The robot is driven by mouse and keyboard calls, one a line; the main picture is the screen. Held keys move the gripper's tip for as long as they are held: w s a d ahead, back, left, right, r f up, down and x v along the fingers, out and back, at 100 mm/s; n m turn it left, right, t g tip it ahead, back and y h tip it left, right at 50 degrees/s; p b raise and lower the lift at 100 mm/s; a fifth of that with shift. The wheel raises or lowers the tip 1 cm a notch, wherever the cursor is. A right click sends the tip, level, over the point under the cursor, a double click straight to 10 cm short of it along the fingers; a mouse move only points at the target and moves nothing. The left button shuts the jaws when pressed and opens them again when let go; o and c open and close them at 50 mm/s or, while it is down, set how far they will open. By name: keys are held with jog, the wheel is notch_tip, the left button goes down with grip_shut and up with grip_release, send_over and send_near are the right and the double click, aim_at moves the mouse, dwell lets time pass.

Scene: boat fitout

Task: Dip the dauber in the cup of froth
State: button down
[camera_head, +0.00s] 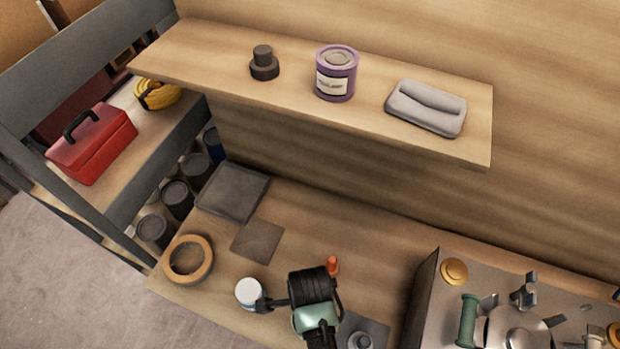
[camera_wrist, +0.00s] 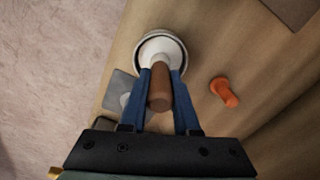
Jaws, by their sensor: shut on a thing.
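My gripper (camera_wrist: 161,82) has its blue fingers shut on the brown handle of the dauber (camera_wrist: 160,98). The handle points toward a round white cup (camera_wrist: 183,50) with a dark rim line. A pale part at the handle's far end overlaps the cup's opening, and I cannot tell whether it touches the froth. In the head view the white cup (camera_head: 248,291) stands on the lower bench, just left of my gripper (camera_head: 268,303). The dauber is not clearly visible there.
An orange plug (camera_head: 333,265) stands close to my gripper. A tape roll (camera_head: 188,258), a brown square sheet (camera_head: 257,240) and a dark pad (camera_head: 232,192) lie left and behind. A stove unit (camera_head: 425,290) is at right. A shelf (camera_head: 210,55) overhangs the back.

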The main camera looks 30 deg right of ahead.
jog(key=shift+f, duration=0.45)
dwell(0.4)
jog(key=shift+f, duration=0.15)
dwell(1.4)
notch_tip(320, 180, up, 7)
jog(key=p, duration=0.7)
jog(key=shift+p, duration=0.4)
dwell(0.5)
